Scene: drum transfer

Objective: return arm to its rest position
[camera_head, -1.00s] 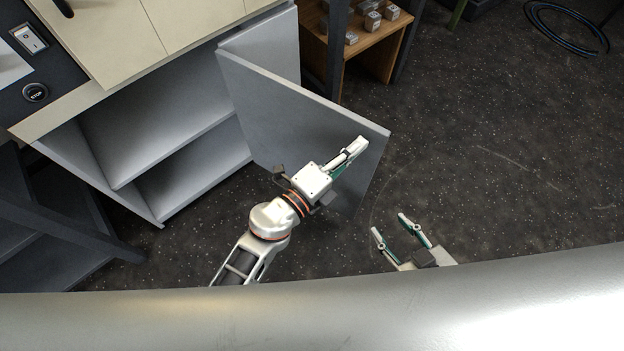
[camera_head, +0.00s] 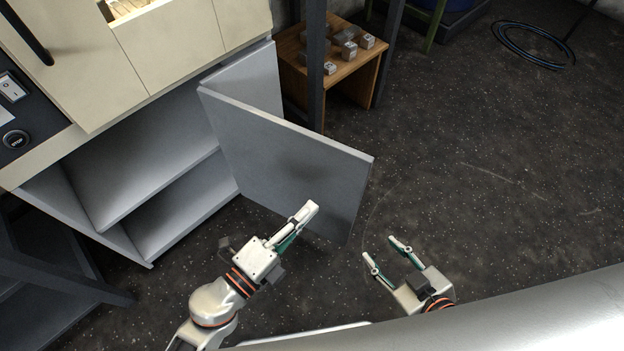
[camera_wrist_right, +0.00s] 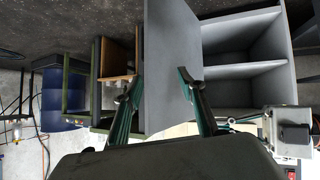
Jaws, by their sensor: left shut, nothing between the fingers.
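My left gripper (camera_head: 303,215) is shut and empty. In the head view it stands in front of the lower part of the open grey cabinet door (camera_head: 290,160); I cannot tell whether it touches the door. My left arm comes in from the bottom left. My right gripper (camera_head: 384,252) is open and empty, to the right of the left one, over the dark floor. In the right wrist view its two fingers (camera_wrist_right: 158,90) are spread apart, with the grey door (camera_wrist_right: 172,50) beyond them.
The open cabinet (camera_head: 150,170) has an empty shelf at the left. A small wooden table (camera_head: 352,68) with several grey blocks stands behind the door. A blue drum (camera_wrist_right: 62,95) shows in the right wrist view. A coiled cable (camera_head: 535,45) lies far right; the floor between is clear.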

